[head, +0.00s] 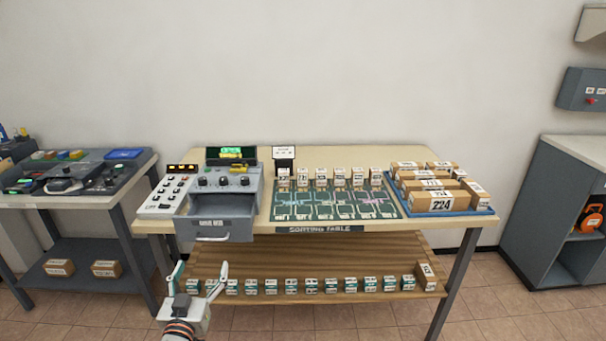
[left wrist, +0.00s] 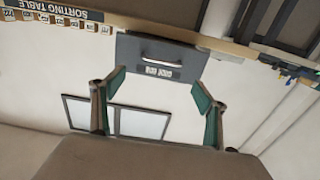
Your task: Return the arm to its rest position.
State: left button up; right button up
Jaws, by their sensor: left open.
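My left gripper (head: 199,270) is in front of the sorting table, low in the head view, with its fingers spread apart and nothing between them. In the left wrist view my left gripper (left wrist: 158,105) also shows open and empty, with green pads on the fingers. Beyond the fingers in that view is the grey drawer front (left wrist: 160,62) with its handle. In the head view this grey drawer (head: 222,228) sits at the left of the sorting table, above and apart from the gripper. My right gripper is not in view.
The sorting table (head: 330,156) holds a keypad unit (head: 165,196), a green sorting mat (head: 335,205) and a blue tray (head: 440,212) of cardboard parcels. Several small boxes line its lower shelf (head: 330,258). A side table (head: 135,190) stands left, a grey cabinet (head: 545,210) right.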

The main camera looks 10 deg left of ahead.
pick_arm(q)
jog(key=s+d+f+m+g+h, duration=0.6)
jog(key=s+d+f+m, duration=0.1)
jog(key=s+d+f, duration=1.1)
jog(key=s+f, duration=0.2)
jog(key=s, duration=0.2)
jog(key=shift+s+d+f+g+h, duration=0.15)
jog(key=shift+s+g+h, duration=0.05)
jog(key=shift+g+h, duration=0.2)
dwell(0.5)
